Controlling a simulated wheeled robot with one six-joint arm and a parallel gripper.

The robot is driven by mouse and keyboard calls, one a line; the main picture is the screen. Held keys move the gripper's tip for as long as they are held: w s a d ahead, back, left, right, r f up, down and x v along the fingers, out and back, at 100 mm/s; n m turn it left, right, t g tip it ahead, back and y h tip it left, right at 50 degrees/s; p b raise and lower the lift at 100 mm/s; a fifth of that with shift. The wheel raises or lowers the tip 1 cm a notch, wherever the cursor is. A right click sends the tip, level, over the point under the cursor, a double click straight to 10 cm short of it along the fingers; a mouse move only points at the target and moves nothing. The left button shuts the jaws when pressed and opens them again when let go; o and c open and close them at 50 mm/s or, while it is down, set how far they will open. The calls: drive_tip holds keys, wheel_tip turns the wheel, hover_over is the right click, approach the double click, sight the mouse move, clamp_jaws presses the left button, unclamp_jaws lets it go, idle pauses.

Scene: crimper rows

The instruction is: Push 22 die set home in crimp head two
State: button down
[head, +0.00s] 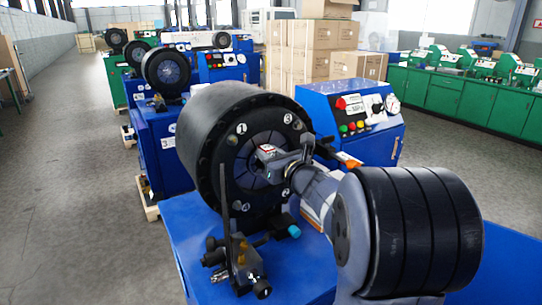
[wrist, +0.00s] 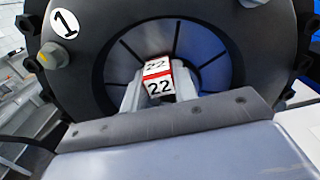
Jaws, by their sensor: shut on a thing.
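The 22 die set (wrist: 158,78) is a small white block with a red stripe and the number 22 on two faces; it also shows in the head view (head: 267,150). My gripper (wrist: 153,97) is shut on it. The crimp head (head: 228,150) is a large black drum on the near blue machine, its face marked 1, 3, 2 and 4 around a segmented centre. In the wrist view the face of the crimp head (wrist: 92,62) surrounds the die set, which lies in front of the centre. I cannot tell whether it touches. No head number shows on this machine.
A bracket with a black and brass fitting (head: 243,262) stands in front of the crimp head's lower left. A blue control box (head: 355,120) is behind at right. Another crimper (head: 165,72), labelled 3, stands behind at left. The floor (head: 70,200) at left is clear.

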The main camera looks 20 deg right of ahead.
drive_tip(key=shift+w+a+r, duration=0.1)
drive_tip(key=shift+w+r, duration=0.1)
drive_tip(key=shift+r, duration=0.05)
drive_tip(key=c, duration=1.3)
unclamp_jaws()
drive_tip(key=shift+s, duration=0.1)
drive_tip(key=shift+c, duration=0.2)
drive_tip(key=shift+o, duration=1.4)
drive_tip(key=shift+f, duration=0.45)
drive_tip(key=s, duration=0.3)
drive_tip(key=s+d+b, duration=0.1)
drive_tip(key=s, duration=0.3)
drive_tip(key=s+d, duration=0.1)
drive_tip(key=s, duration=0.2)
drive_tip(key=shift+s+r+b, duration=0.25)
drive_tip(key=shift+s+b, duration=0.05)
drive_tip(key=shift+b, duration=0.05)
drive_tip(key=w, duration=0.3)
drive_tip(key=w+a+p, duration=0.1)
drive_tip(key=w, duration=0.3)
drive_tip(key=w+a, duration=0.1)
drive_tip(key=w, duration=0.2)
drive_tip(key=shift+w+p, duration=0.35)
drive_tip(key=shift+s+d, duration=0.1)
drive_tip(key=shift+s, duration=0.2)
